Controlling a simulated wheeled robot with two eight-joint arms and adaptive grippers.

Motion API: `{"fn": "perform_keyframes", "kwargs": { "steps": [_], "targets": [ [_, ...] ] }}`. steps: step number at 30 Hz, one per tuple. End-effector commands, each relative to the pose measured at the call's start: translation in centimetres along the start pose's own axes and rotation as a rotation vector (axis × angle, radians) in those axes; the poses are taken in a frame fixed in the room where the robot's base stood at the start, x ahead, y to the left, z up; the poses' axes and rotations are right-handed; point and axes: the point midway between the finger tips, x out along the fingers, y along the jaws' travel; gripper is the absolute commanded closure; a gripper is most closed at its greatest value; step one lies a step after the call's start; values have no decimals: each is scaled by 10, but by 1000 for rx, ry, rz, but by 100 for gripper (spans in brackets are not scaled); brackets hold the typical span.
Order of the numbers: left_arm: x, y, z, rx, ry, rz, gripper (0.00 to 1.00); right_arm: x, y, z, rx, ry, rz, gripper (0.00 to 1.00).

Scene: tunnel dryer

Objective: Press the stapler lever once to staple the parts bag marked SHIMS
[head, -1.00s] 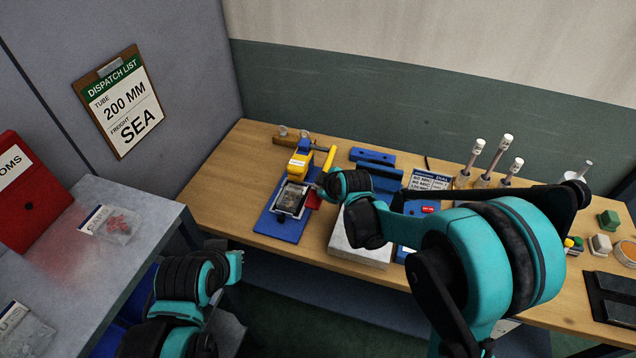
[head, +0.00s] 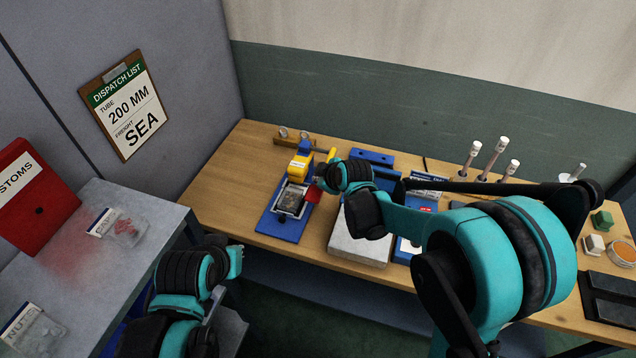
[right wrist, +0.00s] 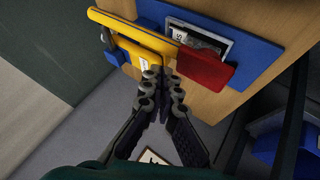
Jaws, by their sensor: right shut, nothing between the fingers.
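The yellow stapler (head: 299,165) stands on a blue base (head: 284,230) at the left of the wooden bench. Its yellow lever (head: 331,155) also shows in the right wrist view as a yellow bar (right wrist: 135,31). A clear bag of dark parts (head: 291,202) lies in a frame on the base; its label is only partly seen and not readable. My right gripper (head: 321,181) is shut and empty. In the right wrist view its fingertips (right wrist: 161,76) are beside the yellow stapler parts; contact cannot be told. My left gripper (head: 237,268) is low, off the bench; its fingers are not clear.
A pale box (head: 355,248) stands right of the base. Several white-capped posts (head: 490,158) stand farther right. A grey side table (head: 130,262) at left holds labelled bags and a red folder (head: 35,205).

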Motion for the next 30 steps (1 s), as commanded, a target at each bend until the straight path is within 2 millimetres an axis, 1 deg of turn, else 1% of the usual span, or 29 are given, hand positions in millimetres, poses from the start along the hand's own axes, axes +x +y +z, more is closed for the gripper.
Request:
{"fn": "perform_keyframes", "kwargs": {
  "steps": [8, 22, 30],
  "targets": [
    [-2, 0, -1, 0, 0, 0, 100, -2, 2, -2, 0, 0, 1, 100],
    [-28, 0, -20, 0, 0, 0, 100, -34, 25, -24, 0, 0, 1, 100],
    [-28, 0, -20, 0, 0, 0, 100, -34, 26, -25, 0, 0, 1, 100]
  ]
}}
